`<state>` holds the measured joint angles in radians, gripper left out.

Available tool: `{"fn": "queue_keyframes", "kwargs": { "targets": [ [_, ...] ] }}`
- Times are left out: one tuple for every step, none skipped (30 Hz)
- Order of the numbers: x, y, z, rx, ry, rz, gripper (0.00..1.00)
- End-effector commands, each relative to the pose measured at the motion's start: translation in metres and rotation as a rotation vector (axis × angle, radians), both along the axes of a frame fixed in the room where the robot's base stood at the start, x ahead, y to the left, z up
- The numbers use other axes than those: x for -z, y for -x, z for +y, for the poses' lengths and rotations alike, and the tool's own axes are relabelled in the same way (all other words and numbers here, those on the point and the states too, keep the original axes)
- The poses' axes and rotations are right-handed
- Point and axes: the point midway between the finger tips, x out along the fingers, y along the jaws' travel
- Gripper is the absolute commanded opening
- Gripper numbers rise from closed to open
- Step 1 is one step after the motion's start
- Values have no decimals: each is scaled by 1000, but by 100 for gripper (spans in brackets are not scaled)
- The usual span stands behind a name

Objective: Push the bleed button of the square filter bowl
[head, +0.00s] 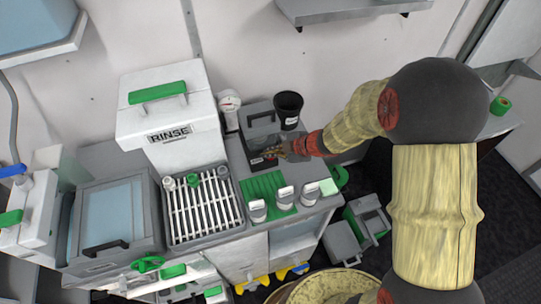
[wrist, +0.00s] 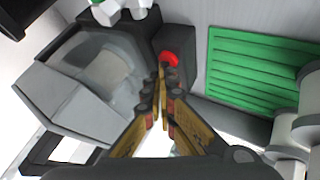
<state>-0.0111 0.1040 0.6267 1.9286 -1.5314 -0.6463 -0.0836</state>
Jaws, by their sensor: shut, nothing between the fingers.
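The square filter bowl (wrist: 95,70), grey with clear-looking faceted sides, fills the left of the wrist view. Beside it, a red button (wrist: 170,58) sits on a dark grey block (wrist: 183,85). My gripper (wrist: 164,72) is shut and empty. Its fingertips show just below the button in the picture and overlap its lower edge; I cannot tell whether they touch it. In the head view my gripper (head: 271,153) is at the front of a grey unit (head: 262,122) on the counter; the button is not discernible there.
A green ribbed mat (head: 262,188) lies in front, with several white-capped canisters (head: 284,194) along its edge. A black cup (head: 288,107) and a gauge (head: 229,104) stand close to the grey unit. The white RINSE box (head: 168,115) stands left.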

Motion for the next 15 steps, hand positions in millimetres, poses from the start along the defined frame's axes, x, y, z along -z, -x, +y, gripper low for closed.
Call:
{"fn": "queue_keyframes", "kwargs": {
  "targets": [
    [0, 0, 0, 0, 1, 1, 0],
    [0, 0, 0, 0, 1, 1, 0],
    [1, 0, 0, 0, 1, 1, 0],
    [1, 0, 0, 0, 1, 1, 0],
    [1, 0, 0, 0, 1, 1, 0],
    [0, 0, 0, 0, 1, 1, 0],
    [0, 0, 0, 0, 1, 1, 0],
    [-1, 0, 0, 0, 1, 1, 0],
    [-2, 0, 0, 1, 1, 1, 0],
    [-3, 1, 0, 1, 1, 1, 0],
    [-5, 0, 0, 1, 1, 1, 0],
    [-6, 0, 0, 1, 1, 1, 0],
    [-8, 1, 0, 1, 1, 1, 0],
    [-10, 0, 0, 1, 1, 1, 0],
    [-12, 0, 0, 1, 1, 1, 0]
  ]
}}
